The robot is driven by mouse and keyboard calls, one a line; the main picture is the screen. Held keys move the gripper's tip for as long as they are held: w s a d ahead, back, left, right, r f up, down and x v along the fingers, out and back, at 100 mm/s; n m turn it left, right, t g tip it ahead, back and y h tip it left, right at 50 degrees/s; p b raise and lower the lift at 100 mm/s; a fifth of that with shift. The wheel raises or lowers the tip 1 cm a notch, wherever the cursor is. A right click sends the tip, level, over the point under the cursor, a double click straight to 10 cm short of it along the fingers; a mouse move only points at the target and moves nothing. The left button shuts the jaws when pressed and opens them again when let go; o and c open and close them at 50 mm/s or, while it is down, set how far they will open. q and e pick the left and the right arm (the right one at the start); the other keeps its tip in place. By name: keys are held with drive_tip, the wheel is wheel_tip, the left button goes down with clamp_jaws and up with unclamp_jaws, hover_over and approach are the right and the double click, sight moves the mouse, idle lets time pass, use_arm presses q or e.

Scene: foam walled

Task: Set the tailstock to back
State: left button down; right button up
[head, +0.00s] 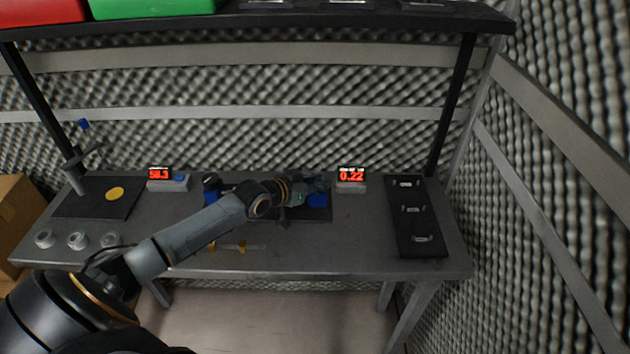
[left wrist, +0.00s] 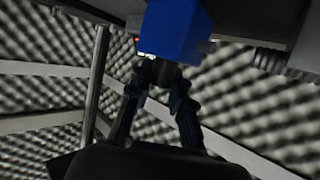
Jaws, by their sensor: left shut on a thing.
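The blue tailstock (head: 318,200) stands at the right end of a dark machine bed (head: 290,214) at the middle of the bench. My left gripper (head: 318,186) is at the tailstock, partly covering it. In the left wrist view the tailstock is a large blue block (left wrist: 176,30), with a dark round part below it between the fingers (left wrist: 163,76). The gripper is shut on the tailstock; the exact contact is hard to see. A dark and blue part (head: 210,183) stands at the bed's left end, and my arm hides much of the bed. My right gripper is not in view.
A black panel (head: 404,233) with three pale fittings lies at the right. A stand (head: 77,170), several grey rings (head: 78,240) and a thin scale (head: 240,247) are on the bench (head: 330,258). A shelf overhangs the back.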

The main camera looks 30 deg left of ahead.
use_arm(q)
drive_tip(key=c, duration=1.2)
unclamp_jaws()
drive_tip(key=shift+w+d, duration=0.1)
drive_tip(key=shift+d, duration=0.1)
drive_tip(key=shift+o, duration=0.2)
drive_tip(key=v, duration=1.2)
drive_tip(key=shift+f, duration=0.1)
